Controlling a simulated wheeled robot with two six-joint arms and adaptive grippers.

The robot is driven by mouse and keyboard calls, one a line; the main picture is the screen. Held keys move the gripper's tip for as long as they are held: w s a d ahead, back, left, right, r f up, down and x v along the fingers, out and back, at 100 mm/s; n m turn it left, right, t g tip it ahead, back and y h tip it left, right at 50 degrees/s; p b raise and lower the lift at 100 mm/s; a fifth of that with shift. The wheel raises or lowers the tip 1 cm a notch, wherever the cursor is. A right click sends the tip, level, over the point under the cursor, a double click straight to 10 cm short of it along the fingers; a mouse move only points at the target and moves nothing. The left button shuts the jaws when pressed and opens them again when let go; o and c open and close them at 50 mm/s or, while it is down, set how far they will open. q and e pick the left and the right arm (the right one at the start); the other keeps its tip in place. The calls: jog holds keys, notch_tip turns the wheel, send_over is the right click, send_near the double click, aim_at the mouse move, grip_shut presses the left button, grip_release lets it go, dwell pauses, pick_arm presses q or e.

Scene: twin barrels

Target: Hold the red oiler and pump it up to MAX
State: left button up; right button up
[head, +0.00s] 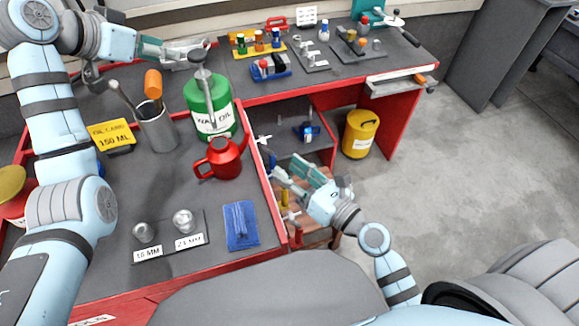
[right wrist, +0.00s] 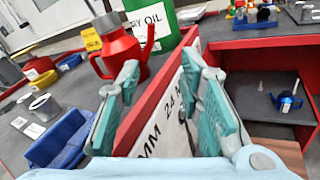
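The red oiler (head: 224,164) stands upright on the dark bench top, with its spout toward the upper right. It also shows in the right wrist view (right wrist: 121,54), beyond my fingers. My right gripper (head: 298,174) is open and empty, to the right of the oiler and apart from it, by the bench's red edge. Its two teal fingers stand wide apart in the right wrist view (right wrist: 168,100). My left gripper (head: 190,50) is at the top of the green way oil can (head: 207,95), close to its grey upright rod. Whether its fingers grip anything is unclear.
A yellow 150 ML sign (head: 112,138) and a grey tool cup (head: 157,131) stand left of the oiler. A yellow can (head: 360,134) stands under the bench.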

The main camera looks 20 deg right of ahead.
aim_at(248, 138)
jog(key=shift+m, duration=0.3)
jog(key=x, duration=0.4)
jog(key=r+x, duration=0.1)
jog(key=x, duration=0.4)
jog(key=a+r+x, duration=0.1)
jog(key=x, duration=0.4)
jog(key=shift+c, duration=0.4)
grip_shut()
pick_arm(q)
grip_shut()
